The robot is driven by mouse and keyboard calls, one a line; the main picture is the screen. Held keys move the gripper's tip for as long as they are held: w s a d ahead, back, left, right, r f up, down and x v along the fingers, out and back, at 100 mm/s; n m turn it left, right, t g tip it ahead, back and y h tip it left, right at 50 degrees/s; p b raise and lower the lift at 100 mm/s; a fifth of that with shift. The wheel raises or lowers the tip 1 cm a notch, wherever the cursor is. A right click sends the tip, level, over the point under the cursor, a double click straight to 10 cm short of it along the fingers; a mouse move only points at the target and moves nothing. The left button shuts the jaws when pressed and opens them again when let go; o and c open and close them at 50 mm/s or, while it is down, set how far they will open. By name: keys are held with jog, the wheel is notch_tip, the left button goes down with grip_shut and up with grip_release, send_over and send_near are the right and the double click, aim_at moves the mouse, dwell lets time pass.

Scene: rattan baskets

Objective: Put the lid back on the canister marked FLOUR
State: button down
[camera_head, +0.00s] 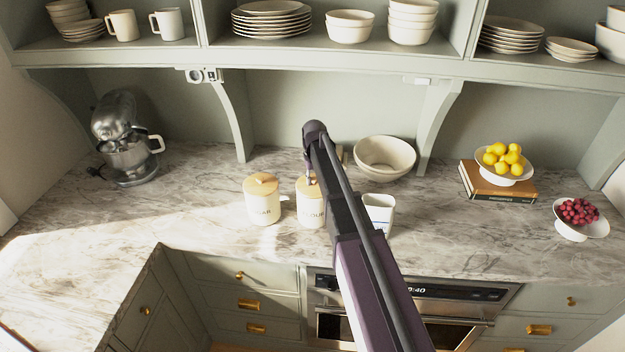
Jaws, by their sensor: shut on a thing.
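The FLOUR canister (309,213) is a cream pot on the marble counter, left of the middle of the head view. My arm hides its right side, and only the end of its label shows. A round wooden lid (303,188) is at the canister's mouth. My gripper (311,180) is small and partly hidden behind my arm; it is shut on the lid from above. I cannot tell whether the lid sits flush on the rim or is slightly above it.
A similar lidded canister (263,207), its label ending in AR, stands just left. A white open container (380,212) stands right, a cream bowl (385,157) behind. A stand mixer (123,140) is far left; lemons on books and a berry bowl (581,218) are right. Shelf brackets (437,125) hang behind.

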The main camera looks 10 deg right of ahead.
dwell(0.8)
jog(key=shift+c, duration=1.7)
grip_release()
jog(key=o, duration=0.3)
jog(key=shift+o, duration=0.2)
jog(key=shift+r, duration=0.1)
jog(key=shift+r+p, duration=3.4)
jog(key=shift+p, duration=0.1)
grip_shut()
